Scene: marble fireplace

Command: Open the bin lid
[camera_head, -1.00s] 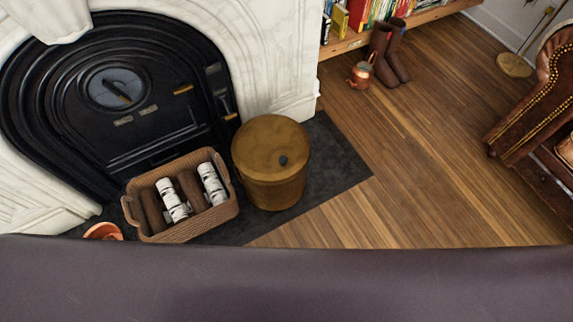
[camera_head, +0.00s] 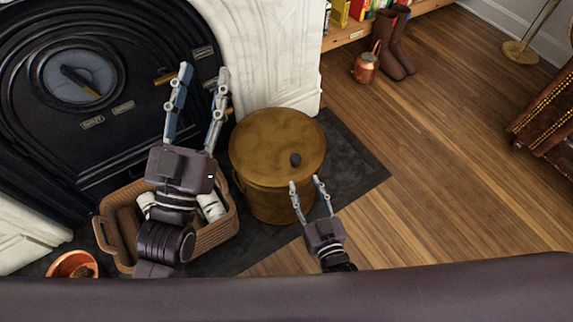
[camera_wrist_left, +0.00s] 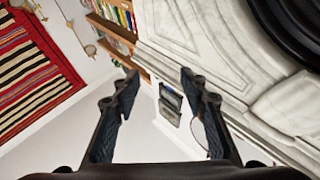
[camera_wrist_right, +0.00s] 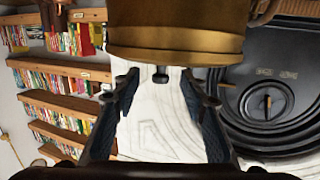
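The bin is a brass-coloured round bin (camera_head: 275,200) on the dark hearth slab. Its lid (camera_head: 265,135) lies flat and closed on top, with a small dark knob (camera_head: 295,160) towards the right. My right gripper (camera_head: 305,181) is open and empty at the bin's near right side, its fingertips just short of the knob in the picture. In the right wrist view the bin (camera_wrist_right: 175,30) looms upside down, with the knob (camera_wrist_right: 160,76) showing between the open fingers (camera_wrist_right: 170,75). My left gripper (camera_head: 203,70) is open and empty, raised left of the bin, before the fireplace.
A wicker basket (camera_head: 215,235) with logs stands left of the bin, partly hidden by my left arm. The black fireplace (camera_head: 130,75) is behind it. A copper can (camera_head: 366,67) and boots (camera_head: 395,50) stand behind; the wood floor (camera_head: 440,150) right is clear.

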